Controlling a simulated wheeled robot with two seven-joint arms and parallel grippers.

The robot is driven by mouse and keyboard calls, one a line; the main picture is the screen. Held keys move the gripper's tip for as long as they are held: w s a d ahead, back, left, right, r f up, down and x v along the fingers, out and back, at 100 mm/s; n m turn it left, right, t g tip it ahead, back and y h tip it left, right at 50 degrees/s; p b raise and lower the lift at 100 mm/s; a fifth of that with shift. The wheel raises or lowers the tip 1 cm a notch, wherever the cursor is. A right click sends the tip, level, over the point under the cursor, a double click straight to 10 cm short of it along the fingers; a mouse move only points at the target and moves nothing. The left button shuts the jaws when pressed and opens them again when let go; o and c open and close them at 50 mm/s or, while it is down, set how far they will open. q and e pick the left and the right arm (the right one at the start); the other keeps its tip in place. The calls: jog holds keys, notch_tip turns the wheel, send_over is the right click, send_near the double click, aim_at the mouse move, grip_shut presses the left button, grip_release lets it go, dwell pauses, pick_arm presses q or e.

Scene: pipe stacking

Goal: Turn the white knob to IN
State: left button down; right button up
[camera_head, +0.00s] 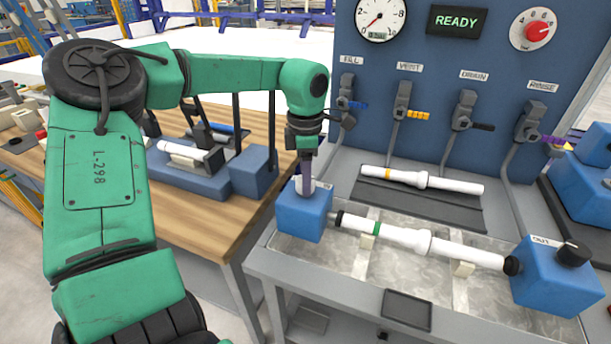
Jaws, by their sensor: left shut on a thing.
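My left gripper (307,184) points straight down over the blue block (304,220) at the left end of the metal tray. It is shut on the white knob (321,185) on top of that block, and the fingers hide most of the knob. I cannot read which way the knob points or the marking beside it. My right gripper is not in view.
A white pipe with a green band (402,236) lies between the left block and a right blue block (553,285) with a black knob (572,254). Another white pipe (420,179) lies behind. Levers line the blue panel (438,60), whose display (456,21) reads READY.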

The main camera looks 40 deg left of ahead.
pick_arm(q)
jog(key=shift+r+m, duration=0.1)
jog(key=shift+m, duration=1)
jog(key=shift+c, duration=1.4)
grip_release()
notch_tip(320, 180, up, 14)
jog(key=shift+r+p, duration=0.25)
jog(key=shift+p, duration=0.1)
